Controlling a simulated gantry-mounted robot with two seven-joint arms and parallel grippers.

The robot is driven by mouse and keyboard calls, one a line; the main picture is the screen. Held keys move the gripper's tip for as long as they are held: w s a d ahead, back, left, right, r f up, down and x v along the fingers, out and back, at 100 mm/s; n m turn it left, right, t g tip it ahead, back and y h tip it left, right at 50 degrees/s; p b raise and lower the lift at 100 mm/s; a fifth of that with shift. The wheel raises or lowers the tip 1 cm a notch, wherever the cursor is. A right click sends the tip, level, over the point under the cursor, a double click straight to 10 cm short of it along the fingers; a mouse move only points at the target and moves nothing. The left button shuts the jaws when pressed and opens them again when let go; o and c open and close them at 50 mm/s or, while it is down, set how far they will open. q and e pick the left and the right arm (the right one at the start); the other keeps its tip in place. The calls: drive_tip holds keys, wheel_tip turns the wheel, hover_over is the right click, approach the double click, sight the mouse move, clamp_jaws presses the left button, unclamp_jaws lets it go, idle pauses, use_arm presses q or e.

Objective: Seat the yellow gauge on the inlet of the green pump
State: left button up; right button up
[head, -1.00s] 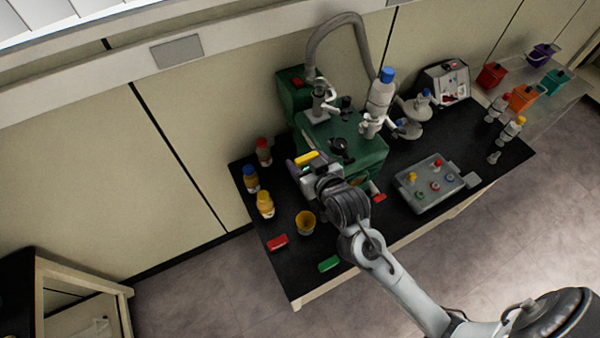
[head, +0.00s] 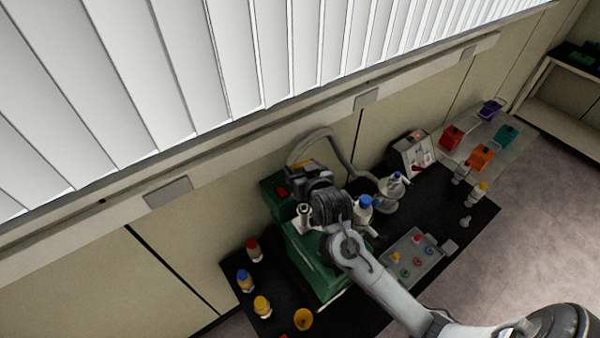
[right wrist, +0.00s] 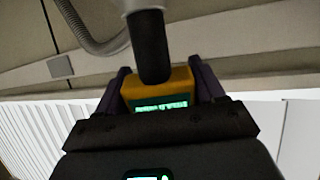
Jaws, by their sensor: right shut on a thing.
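The yellow gauge (right wrist: 181,84), with a lit green display, is held between the dark purple fingers of my right gripper (right wrist: 160,88) in the right wrist view. In the head view, my right gripper (head: 300,170) is over the back of the green pump (head: 306,262), near its upright metal fitting (head: 303,213). My wrist hides part of the pump top, and I cannot pick out the inlet. In the wrist view a black cylinder (right wrist: 151,45) with a grey upper part overlaps the gauge's top; I cannot tell whether they touch. My left gripper is out of view.
A grey hose (head: 318,139) arches behind my gripper. A blue-capped bottle (head: 362,212) and glassware stand right of it. A grey tray (head: 424,262) with coloured pieces lies to the right. Several capped bottles and a yellow cup (head: 303,319) stand on the black bench at left.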

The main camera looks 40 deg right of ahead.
drive_tip(key=shift+w+f+b, duration=0.15)
drive_tip(key=shift+f+b, duration=2.2)
drive_tip(key=shift+f, duration=0.4)
drive_tip(key=shift+p, duration=0.4)
drive_tip(key=shift+f, duration=0.3)
drive_tip(key=shift+f+b, duration=0.3)
drive_tip(key=shift+f, duration=0.05)
drive_tip(key=shift+f, duration=0.15)
drive_tip(key=shift+p, duration=0.3)
